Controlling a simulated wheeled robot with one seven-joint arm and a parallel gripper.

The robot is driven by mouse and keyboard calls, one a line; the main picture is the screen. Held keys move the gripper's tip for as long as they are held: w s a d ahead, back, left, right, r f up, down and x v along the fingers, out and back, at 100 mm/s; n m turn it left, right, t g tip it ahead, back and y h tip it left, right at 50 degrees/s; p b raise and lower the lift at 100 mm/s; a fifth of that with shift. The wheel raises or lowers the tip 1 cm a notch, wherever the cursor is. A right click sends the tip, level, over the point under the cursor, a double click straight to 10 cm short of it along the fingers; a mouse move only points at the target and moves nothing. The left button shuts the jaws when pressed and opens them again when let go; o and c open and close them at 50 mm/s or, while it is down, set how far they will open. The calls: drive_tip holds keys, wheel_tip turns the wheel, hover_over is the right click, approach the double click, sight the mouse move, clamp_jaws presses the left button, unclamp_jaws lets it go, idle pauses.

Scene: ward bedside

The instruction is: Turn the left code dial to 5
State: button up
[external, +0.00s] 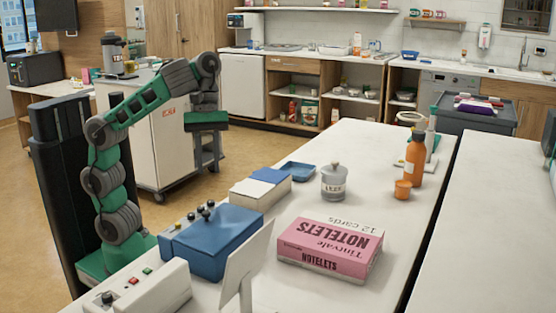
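A blue box (212,240) stands on the near left part of the white table. A few small dark knobs (205,213) sit on its top at the left; they look like the code dials. Their numbers are too small to read, and I cannot tell what the left one is set to. My gripper (207,124) hangs in the air beyond the blue box, well above and apart from it.
A white panel with red and green buttons (140,288) is nearest. An upright white card (246,266) and a pink notelets box (330,247) stand right of the blue box. A blue-and-white box (259,190), grey jar (334,184) and orange bottle (415,160) stand farther back.

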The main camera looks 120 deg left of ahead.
sight(210, 201)
drive_tip(key=b+x, duration=0.5)
drive_tip(key=x, duration=0.2)
drive_tip(key=shift+d+f, duration=0.2)
drive_tip(key=shift+d, duration=0.05)
drive_tip(key=shift+c, duration=0.6)
clamp_jaws()
